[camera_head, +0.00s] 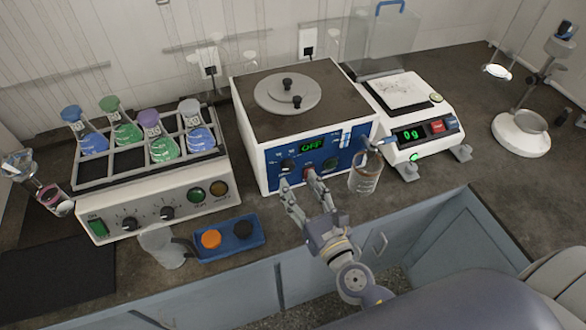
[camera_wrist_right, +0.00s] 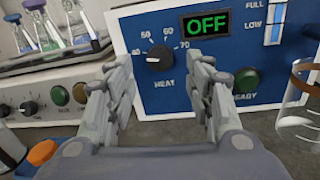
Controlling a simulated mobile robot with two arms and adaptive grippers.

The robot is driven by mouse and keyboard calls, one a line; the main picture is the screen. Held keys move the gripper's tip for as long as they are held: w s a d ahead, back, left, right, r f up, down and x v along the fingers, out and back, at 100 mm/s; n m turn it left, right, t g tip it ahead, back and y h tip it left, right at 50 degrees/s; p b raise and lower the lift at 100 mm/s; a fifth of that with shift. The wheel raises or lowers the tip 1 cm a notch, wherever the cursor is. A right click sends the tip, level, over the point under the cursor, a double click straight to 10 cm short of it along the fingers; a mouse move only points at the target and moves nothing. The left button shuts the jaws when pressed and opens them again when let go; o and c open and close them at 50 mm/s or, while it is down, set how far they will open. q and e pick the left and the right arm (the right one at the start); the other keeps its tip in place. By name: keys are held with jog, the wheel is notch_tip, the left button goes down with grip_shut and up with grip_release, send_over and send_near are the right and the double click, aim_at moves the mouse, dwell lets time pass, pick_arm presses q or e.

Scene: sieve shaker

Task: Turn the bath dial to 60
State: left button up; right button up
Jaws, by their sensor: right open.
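The bath (camera_head: 300,110) is a white box with a dark top, a round lid and a blue front panel. Its display (camera_head: 313,145) reads OFF, also clear in the right wrist view. The black bath dial (camera_wrist_right: 160,56), labelled HEAT, has marks including 40, 60 and 70 around it. My right gripper (camera_head: 300,182) is open in front of the panel. In the right wrist view its fingers (camera_wrist_right: 158,75) stand left and right of the dial, with gaps to both sides. My left gripper is not in view.
A rack unit (camera_head: 155,195) with several stoppered flasks stands left of the bath, a balance (camera_head: 425,140) right. A glass beaker (camera_head: 366,174) stands close right of my gripper. A blue tray (camera_head: 230,238) with orange and dark caps lies at the front left.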

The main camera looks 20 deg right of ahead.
aim_at(289, 169)
jog(key=shift+w+a+p, duration=0.15)
jog(key=shift+w+p, duration=0.1)
jog(key=shift+w, duration=0.85)
jog(key=shift+w+a+p, duration=0.1)
jog(key=shift+w+p, duration=0.1)
jog(key=shift+w, duration=0.9)
jog(key=c, duration=1.1)
